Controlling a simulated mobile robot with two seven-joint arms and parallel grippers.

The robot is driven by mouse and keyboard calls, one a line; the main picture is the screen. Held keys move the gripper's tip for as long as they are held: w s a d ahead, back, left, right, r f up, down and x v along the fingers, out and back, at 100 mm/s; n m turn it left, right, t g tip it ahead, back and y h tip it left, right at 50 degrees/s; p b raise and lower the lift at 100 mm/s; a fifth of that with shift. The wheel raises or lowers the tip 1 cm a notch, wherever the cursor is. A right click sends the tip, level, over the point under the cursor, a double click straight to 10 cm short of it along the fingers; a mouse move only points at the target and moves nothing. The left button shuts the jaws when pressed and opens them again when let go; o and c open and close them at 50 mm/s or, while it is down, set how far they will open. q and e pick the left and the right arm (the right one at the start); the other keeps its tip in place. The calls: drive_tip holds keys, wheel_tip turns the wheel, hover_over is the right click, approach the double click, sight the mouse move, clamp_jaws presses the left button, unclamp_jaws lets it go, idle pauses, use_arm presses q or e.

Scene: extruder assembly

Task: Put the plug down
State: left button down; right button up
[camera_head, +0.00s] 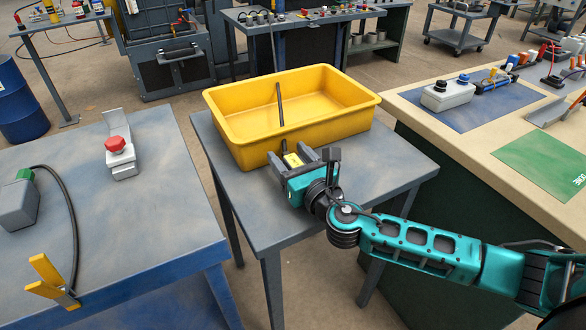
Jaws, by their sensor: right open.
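My right gripper (303,157) is open, low at the near side of the yellow tub (225,135) on the small grey table (305,225). A small yellow patch shows at the gripper; I cannot tell whether it is a part of it. A thin dark rod (280,103) stands nearly upright in the view against the tub's inside. On the left table, a black cable (73,215) runs from a grey box with a green end (18,203) to a yellow two-pronged piece (47,277). I cannot tell for sure which thing is the plug. My left gripper is not in view.
A red-topped grey switch (119,158) stands on the left blue-grey table (130,235). The right bench (470,137) holds a grey box (447,95) and a green mat (545,165). The small table's right part is clear.

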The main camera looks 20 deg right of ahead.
drive_tip(key=shift+w, duration=0.35)
drive_tip(key=shift+c, duration=0.2)
clamp_jaws()
